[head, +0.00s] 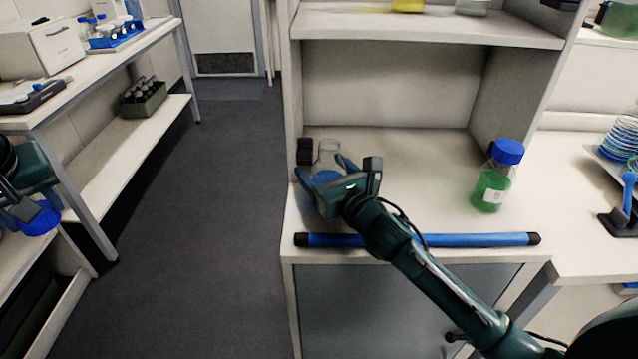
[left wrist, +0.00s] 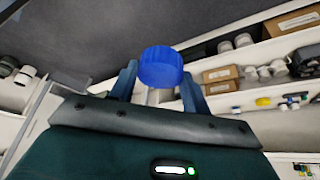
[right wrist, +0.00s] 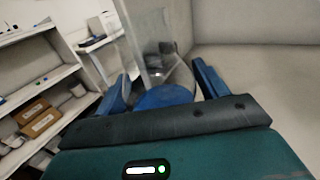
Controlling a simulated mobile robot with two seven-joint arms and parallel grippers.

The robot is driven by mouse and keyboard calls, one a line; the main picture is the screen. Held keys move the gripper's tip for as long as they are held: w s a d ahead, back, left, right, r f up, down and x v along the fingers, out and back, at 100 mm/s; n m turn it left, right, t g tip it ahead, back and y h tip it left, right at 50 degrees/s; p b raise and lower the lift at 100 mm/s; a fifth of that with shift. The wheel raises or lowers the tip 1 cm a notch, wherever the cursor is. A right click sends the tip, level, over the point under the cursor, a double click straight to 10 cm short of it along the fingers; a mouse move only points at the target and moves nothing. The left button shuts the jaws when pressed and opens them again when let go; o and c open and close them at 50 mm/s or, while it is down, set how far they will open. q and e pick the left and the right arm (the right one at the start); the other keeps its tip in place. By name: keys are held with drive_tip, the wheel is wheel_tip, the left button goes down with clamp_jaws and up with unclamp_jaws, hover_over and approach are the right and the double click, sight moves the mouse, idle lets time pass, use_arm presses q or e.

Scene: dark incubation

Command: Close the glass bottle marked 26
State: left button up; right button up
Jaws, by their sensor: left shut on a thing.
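An uncapped clear glass bottle (head: 328,158) with blue contents stands on the white bench at the left of the shelf unit. It also shows in the right wrist view (right wrist: 154,40). No number is readable on it. My right gripper (head: 328,176) has its fingers on either side of this bottle, low down; whether they press on it is unclear. My left gripper (left wrist: 160,72), at the left edge of the head view, is shut on a blue screw cap (left wrist: 161,66), also seen in the head view (head: 40,219). The cap is well away from the bottle, over the aisle side.
A capped bottle of green liquid (head: 492,181) stands to the right on the same bench. A blue bar with black ends (head: 460,240) lies along the bench's front edge. A small black object (head: 304,151) is beside the open bottle. The bench middle is clear.

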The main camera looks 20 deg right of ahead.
sight(325, 140)
drive_tip(key=shift+r, duration=0.1)
drive_tip(key=c, duration=1)
use_arm(q)
drive_tip(key=shift+r+p, duration=0.65)
use_arm(e)
wheel_tip(325, 140, up, 10)
